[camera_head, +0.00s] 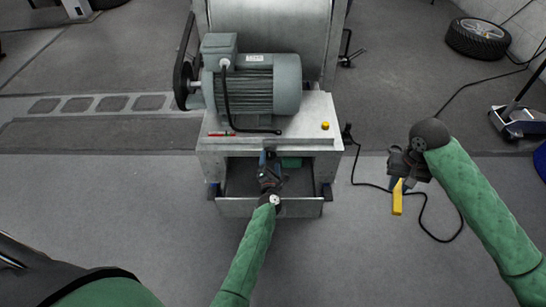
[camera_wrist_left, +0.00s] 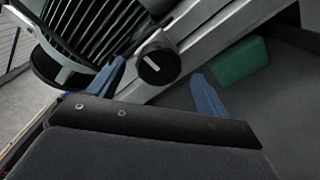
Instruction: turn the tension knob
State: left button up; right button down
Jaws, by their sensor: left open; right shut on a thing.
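The tension knob, a round black knob with a white mark (camera_wrist_left: 158,63), is on the front of the grey machine (camera_head: 215,143). My left gripper (camera_head: 269,160) is at the machine's front, above the open compartment. In the left wrist view, its blue fingers (camera_wrist_left: 160,88) are spread, with the knob between and just beyond their tips. I cannot tell whether they touch it. The knob cannot be made out in the head view. My right gripper (camera_head: 397,180) is shut on a yellow object (camera_head: 397,198), held out to the right, away from the machine.
A grey motor (camera_head: 262,85) sits on the machine, with a yellow button (camera_head: 325,126) and a red tool (camera_head: 222,134) on its top. A green block (camera_head: 291,162) lies in the front tray (camera_head: 235,207). A black cable (camera_head: 424,222) runs across the floor at the right.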

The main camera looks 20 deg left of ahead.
pick_arm(q)
jog(key=v, duration=0.7)
jog(key=shift+s, duration=0.35)
pick_arm(e)
jog(key=shift+r, duration=0.1)
pick_arm(q)
jog(key=shift+d, duration=0.15)
